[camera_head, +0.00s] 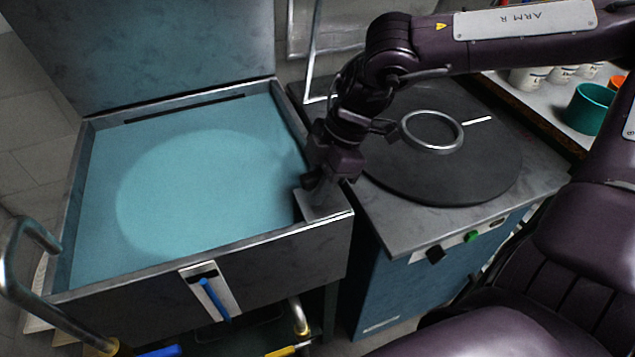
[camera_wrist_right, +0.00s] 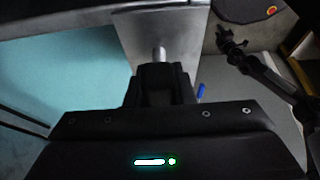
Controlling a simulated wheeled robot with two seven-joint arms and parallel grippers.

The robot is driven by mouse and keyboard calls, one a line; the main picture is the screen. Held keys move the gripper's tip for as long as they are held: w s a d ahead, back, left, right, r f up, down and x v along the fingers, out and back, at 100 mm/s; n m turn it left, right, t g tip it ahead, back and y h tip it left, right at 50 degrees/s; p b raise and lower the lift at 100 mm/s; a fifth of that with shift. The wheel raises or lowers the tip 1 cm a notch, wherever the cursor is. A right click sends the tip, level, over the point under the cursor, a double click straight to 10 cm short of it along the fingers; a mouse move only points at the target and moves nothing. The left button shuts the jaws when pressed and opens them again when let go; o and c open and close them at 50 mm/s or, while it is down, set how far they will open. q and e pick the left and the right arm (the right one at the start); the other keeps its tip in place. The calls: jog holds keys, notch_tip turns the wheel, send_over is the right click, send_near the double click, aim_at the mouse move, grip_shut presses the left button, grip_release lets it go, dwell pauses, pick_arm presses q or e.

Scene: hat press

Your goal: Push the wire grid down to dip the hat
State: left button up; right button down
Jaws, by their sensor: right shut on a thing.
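An open metal vat (camera_head: 210,245) holds pale teal liquid (camera_head: 265,120); the liquid also shows in the right wrist view (camera_wrist_right: 60,75). A lighter round patch (camera_head: 190,185) shows in the liquid; I cannot tell whether it is the hat. My right gripper (camera_head: 316,188) is at the vat's right front corner, pointing down. It is shut on a short metal handle (camera_wrist_right: 160,53), which stands by a grey metal plate (camera_wrist_right: 180,35). I cannot make out the wire grid or whether the handle belongs to it.
The vat's lid (camera_head: 150,45) stands raised behind it. A blue lever (camera_head: 215,298) is on the vat's front. To the right, a cabinet carries a dark round plate (camera_head: 455,180) with a metal ring (camera_head: 432,130). A teal pot (camera_head: 590,108) stands on the shelf behind.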

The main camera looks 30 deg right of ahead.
jog(key=c, duration=1.5)
grip_release()
jog(key=shift+s+f, duration=0.15)
jog(key=shift+f, duration=0.15)
jog(key=shift+o, duration=1.3)
jog(key=shift+r, duration=0.1)
jog(key=shift+d+r, duration=0.2)
jog(key=shift+r, duration=0.35)
jog(key=v, duration=0.6)
jog(key=shift+d+r+p, duration=0.15)
jog(key=shift+r+p, duration=0.05)
jog(key=shift+p, duration=0.15)
pick_arm(q)
jog(key=shift+s+a+f, duration=0.15)
jog(key=shift+s+f, duration=0.15)
jog(key=shift+s, duration=0.5)
pick_arm(e)
jog(key=shift+r, duration=0.1)
pick_arm(q)
jog(key=shift+w+r, duration=0.15)
jog(key=shift+w, duration=0.1)
